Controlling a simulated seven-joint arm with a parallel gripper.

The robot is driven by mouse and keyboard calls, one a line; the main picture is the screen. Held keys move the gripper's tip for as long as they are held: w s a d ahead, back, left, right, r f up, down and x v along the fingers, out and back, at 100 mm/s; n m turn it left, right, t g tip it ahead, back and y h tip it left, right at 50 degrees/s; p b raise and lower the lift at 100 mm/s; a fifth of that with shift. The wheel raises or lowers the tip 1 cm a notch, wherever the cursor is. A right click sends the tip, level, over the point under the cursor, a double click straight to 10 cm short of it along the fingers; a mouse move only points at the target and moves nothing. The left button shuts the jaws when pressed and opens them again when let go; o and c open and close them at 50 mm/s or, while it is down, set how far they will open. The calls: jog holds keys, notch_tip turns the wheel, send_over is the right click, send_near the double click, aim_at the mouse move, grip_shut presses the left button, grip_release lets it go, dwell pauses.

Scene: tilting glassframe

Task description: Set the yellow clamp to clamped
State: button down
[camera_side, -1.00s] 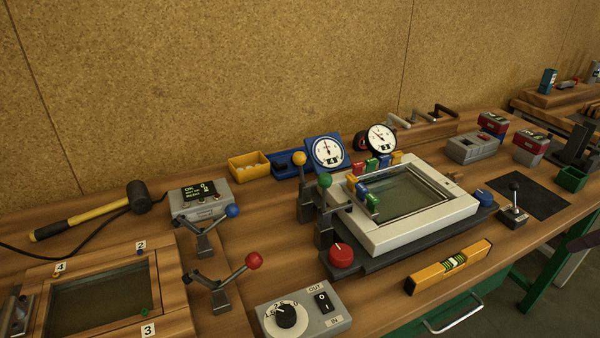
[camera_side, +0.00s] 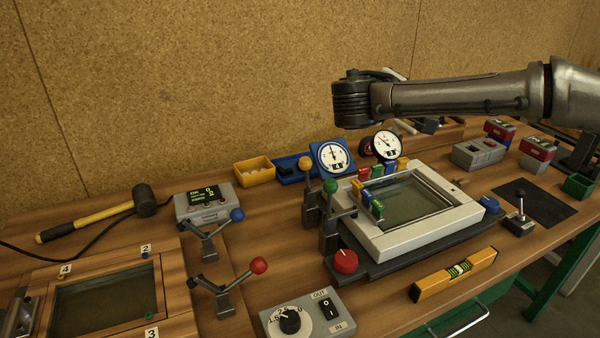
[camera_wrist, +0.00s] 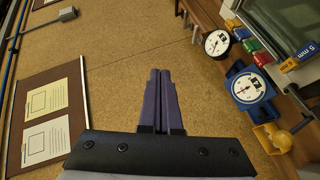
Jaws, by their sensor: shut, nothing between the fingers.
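The yellow clamp (camera_side: 303,162) has a round yellow knob on an upright lever. It stands at the left end of the dark base in the side view, just behind the green-knobbed clamp (camera_side: 331,188), which hides part of it. My gripper (camera_wrist: 160,72) shows in the wrist view with its two purple fingers shut together and empty. It points at the cork wall, away from the clamp. In the side view my arm reaches in from the right, high above the gauges; the fingers cannot be made out there.
The glass frame (camera_side: 379,243) sits on the dark base, with coloured blocks along its edge. Gauges (camera_side: 332,158) and a yellow bin (camera_side: 254,172) stand behind. Blue-knobbed (camera_side: 237,215) and red-knobbed (camera_side: 259,265) clamps stand left, levers slanted. The air above the bench's left half is free.

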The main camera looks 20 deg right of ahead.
jog(key=a+f+n+t+y, duration=0.1)
jog(key=a+f+n+t, duration=0.25)
jog(key=a+f, duration=0.75)
jog(key=a+f+n+t+y, duration=0.2)
jog(key=a+f+n, duration=0.35)
jog(key=a, duration=0.95)
jog(key=w+d+f+m, duration=0.1)
jog(key=w+d+f, duration=0.1)
jog(key=w+d, duration=0.7)
jog(key=shift+w, duration=0.25)
jog(key=shift+d+r+m, duration=0.1)
jog(key=shift+m, duration=0.2)
